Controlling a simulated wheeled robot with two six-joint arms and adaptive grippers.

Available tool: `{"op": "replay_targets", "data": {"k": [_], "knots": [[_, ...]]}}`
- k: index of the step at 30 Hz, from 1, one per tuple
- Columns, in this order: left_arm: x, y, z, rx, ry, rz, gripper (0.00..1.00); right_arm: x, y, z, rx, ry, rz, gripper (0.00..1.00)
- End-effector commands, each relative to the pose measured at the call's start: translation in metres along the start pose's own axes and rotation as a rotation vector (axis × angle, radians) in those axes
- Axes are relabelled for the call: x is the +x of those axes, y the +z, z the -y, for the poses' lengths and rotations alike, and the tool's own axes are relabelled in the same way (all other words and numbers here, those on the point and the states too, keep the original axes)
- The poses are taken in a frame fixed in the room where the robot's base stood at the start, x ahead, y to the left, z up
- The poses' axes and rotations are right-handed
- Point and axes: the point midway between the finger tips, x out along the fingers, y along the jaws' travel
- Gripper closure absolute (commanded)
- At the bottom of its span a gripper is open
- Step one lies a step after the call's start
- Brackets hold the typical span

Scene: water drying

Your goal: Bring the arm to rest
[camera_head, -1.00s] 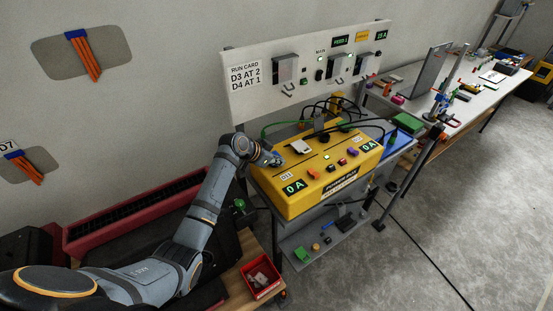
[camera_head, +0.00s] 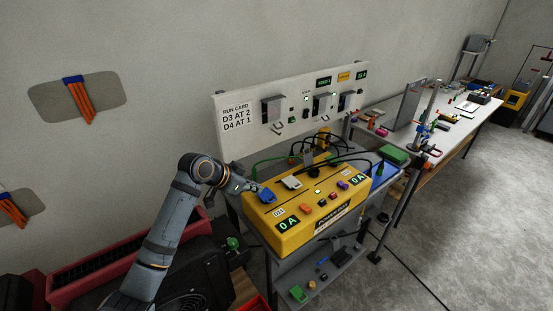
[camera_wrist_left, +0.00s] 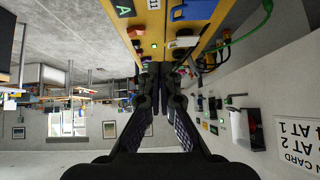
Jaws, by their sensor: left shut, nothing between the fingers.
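My left arm comes in from the lower left in the head view. Its gripper (camera_head: 254,187) is at the left end of the yellow power box (camera_head: 312,229), close to a blue lever (camera_head: 267,196) on its top. The gripper is shut and empty. In the left wrist view the dark fingers (camera_wrist_left: 152,78) are together, with the yellow box (camera_wrist_left: 142,22) and blue lever (camera_wrist_left: 184,41) beyond them. Whether the fingers touch the box cannot be told. My right gripper is not in view.
A white panel (camera_head: 240,150) with a run card, switches and hooks stands behind the box. Black and green cables (camera_head: 277,157) loop between them. A red rack (camera_head: 85,272) lies along the wall at left. A white workbench (camera_head: 455,120) is at right. Open floor (camera_head: 460,210) lies at right.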

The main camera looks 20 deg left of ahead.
Motion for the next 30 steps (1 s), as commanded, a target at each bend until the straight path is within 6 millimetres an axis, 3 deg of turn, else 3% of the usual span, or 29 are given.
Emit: {"op": "replay_targets", "data": {"k": [2,5,10,15,27,28,30], "knots": [[0.001,0.002,-0.002,-0.003,0.000,0.004,1.00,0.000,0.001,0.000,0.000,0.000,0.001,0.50],[0.009,0.026,-0.018,-0.029,-0.005,0.048,1.00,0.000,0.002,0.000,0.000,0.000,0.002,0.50],[0.017,0.112,-0.076,-0.148,-0.067,0.204,1.00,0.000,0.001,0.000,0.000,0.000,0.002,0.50],[-0.001,0.172,-0.115,-0.263,-0.150,0.315,1.00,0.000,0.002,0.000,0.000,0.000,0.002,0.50],[-0.067,0.257,-0.168,-0.480,-0.342,0.490,1.00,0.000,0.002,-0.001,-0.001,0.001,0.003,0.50],[-0.069,0.263,-0.169,-0.492,-0.354,0.500,1.00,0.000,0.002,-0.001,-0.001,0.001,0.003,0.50],[-0.047,0.275,-0.163,-0.491,-0.350,0.506,1.00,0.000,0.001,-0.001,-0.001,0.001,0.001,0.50]]}}
